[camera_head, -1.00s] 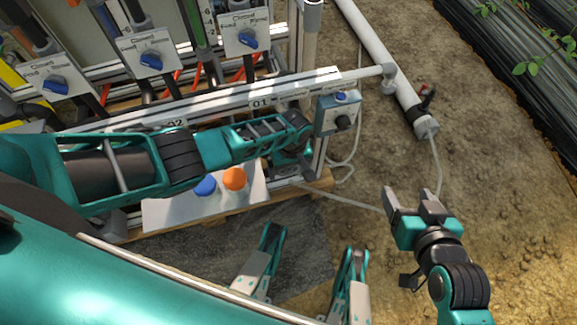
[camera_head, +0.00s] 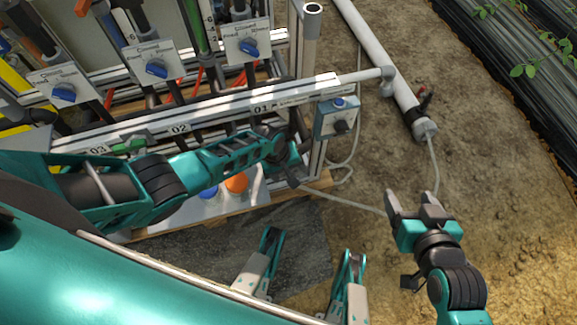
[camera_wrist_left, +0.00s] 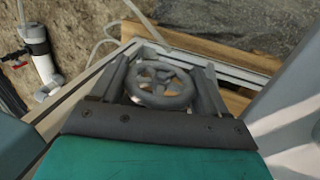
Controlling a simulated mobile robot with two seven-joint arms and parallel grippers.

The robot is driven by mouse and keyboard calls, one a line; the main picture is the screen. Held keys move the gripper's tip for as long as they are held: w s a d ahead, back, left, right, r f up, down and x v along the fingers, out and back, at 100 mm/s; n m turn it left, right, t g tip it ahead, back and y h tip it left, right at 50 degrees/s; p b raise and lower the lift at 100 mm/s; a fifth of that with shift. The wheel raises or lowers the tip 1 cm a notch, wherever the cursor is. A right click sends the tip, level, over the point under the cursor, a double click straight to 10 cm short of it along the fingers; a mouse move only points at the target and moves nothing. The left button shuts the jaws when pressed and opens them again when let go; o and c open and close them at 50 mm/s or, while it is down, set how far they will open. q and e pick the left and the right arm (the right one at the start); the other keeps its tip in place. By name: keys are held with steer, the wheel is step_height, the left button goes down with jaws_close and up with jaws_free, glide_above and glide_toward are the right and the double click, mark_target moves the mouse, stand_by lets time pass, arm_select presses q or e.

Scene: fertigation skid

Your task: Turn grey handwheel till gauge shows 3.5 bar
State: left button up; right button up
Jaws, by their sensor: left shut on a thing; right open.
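The grey handwheel (camera_wrist_left: 160,84) shows in the left wrist view, a round spoked wheel between the fingers of my left gripper (camera_wrist_left: 162,80). The left gripper is shut on it, with one finger at each side of the rim. In the head view my left arm reaches in from the left, and the left gripper (camera_head: 290,165) is at the frame's right end, below the grey box; the handwheel is hidden there. My right gripper (camera_head: 416,205) is open and empty above the soil at the right. I cannot make out the gauge in any view.
A grey box with a blue button and black knob (camera_head: 338,119) is on the frame's right end. Blue and orange caps (camera_head: 236,183) sit below my left arm. White plates with blue valve knobs (camera_head: 157,68) stand behind. A white pipe (camera_head: 372,50) and hose cross the soil.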

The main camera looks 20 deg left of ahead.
arm_select(q)
steer(key=shift+s, duration=0.1)
stand_by(0.3)
steer(key=o, duration=1.1)
steer(key=shift+c, duration=0.2)
steer(key=shift+a+r, duration=0.1)
steer(key=shift+p+v, duration=0.9)
steer(key=shift+p, duration=0.25)
steer(key=p+v, duration=0.6)
steer(key=shift+s, duration=0.1)
